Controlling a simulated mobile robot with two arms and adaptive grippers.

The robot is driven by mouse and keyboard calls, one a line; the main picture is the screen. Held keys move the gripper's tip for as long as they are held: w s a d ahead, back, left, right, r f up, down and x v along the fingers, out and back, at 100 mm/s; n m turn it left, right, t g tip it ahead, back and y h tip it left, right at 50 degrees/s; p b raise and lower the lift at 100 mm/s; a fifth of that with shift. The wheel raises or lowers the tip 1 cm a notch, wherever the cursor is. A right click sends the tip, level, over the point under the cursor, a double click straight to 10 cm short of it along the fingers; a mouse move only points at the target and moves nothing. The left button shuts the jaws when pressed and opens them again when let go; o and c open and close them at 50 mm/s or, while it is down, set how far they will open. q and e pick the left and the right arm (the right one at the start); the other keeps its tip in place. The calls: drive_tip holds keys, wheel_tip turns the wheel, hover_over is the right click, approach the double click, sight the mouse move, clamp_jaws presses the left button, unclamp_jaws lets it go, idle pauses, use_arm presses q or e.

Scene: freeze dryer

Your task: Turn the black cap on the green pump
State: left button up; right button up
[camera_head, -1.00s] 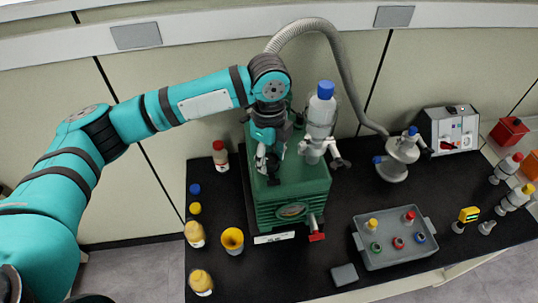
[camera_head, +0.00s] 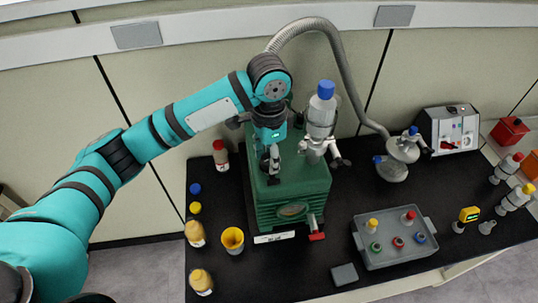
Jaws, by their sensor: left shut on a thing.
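The green pump (camera_head: 292,200) stands on the black bench top, with a clear bottle with a blue cap (camera_head: 326,90) and metal fittings rising from its top. My left gripper (camera_head: 272,172) points down onto the left part of the pump's top. Its fingers are shut on a small dark thing at the pump's top, which appears to be the black cap; the fingers hide most of it. How far the cap is turned cannot be seen. My right gripper is not in view.
A grey ribbed hose (camera_head: 345,75) arches behind the pump to a metal flask (camera_head: 398,158). Several small bottles and a yellow cup (camera_head: 232,239) stand at left. A grey tray (camera_head: 395,258) with coloured-capped vials lies at right, near a white instrument (camera_head: 452,130).

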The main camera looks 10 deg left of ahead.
use_arm(q)
drive_tip(key=n, duration=0.3)
drive_tip(key=shift+n, duration=0.3)
drive_tip(key=n, duration=0.4)
drive_tip(key=shift+r, duration=0.1)
drive_tip(key=shift+n, duration=0.4)
drive_tip(key=o, duration=1.2)
wheel_tip(320, 180, up, 12)
drive_tip(key=shift+f, duration=0.1)
